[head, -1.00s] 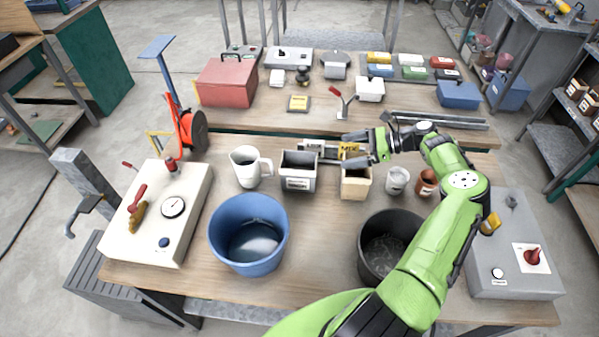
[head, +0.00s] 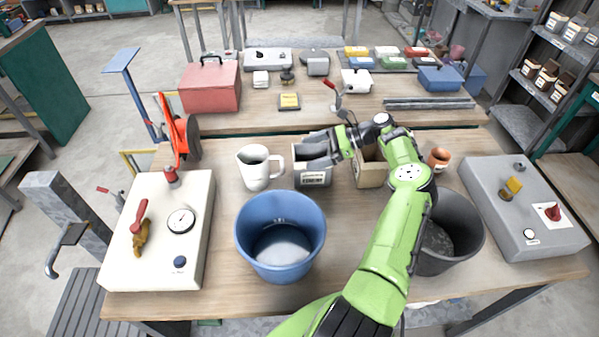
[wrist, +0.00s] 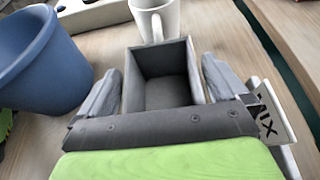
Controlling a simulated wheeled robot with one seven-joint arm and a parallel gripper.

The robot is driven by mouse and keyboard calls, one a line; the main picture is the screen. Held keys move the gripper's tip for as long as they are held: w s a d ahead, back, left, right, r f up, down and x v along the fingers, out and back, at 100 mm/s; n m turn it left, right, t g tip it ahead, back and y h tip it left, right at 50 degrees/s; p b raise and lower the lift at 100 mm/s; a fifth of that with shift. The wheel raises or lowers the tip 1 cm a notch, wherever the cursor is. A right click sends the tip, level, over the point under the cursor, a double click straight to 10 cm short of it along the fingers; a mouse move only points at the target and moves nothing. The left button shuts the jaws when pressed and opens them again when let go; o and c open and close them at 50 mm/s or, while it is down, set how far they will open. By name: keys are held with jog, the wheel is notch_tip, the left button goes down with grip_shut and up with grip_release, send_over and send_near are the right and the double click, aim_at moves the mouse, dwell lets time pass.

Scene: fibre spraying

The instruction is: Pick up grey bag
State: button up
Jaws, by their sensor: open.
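The grey bag (head: 312,174), an open-topped, box-like container with a white label, stands upright on the near table between the white jug and the tan bag. My gripper (head: 319,147) is over its top and hides part of its rim in the head view. In the wrist view the grey bag (wrist: 166,58) is seen from above and looks empty. My gripper (wrist: 164,84) is open there, with one dark finger on each side of the bag. I cannot tell whether the fingers touch it.
A white jug (head: 258,167) stands close on the left and a tan bag (head: 370,174) close on the right, partly behind my arm. A blue bucket (head: 280,235) is in front and a dark bucket (head: 452,230) to the right.

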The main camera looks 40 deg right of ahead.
jog(key=shift+s+d, duration=0.4)
jog(key=shift+d, duration=0.15)
jog(key=shift+c, duration=1.9)
jog(key=shift+w+a, duration=0.25)
jog(key=shift+a, duration=0.1)
jog(key=c, duration=0.5)
jog(key=shift+s+d+r, duration=0.1)
jog(key=shift+d, duration=0.05)
jog(key=c, duration=0.8)
jog(key=shift+o, duration=0.2)
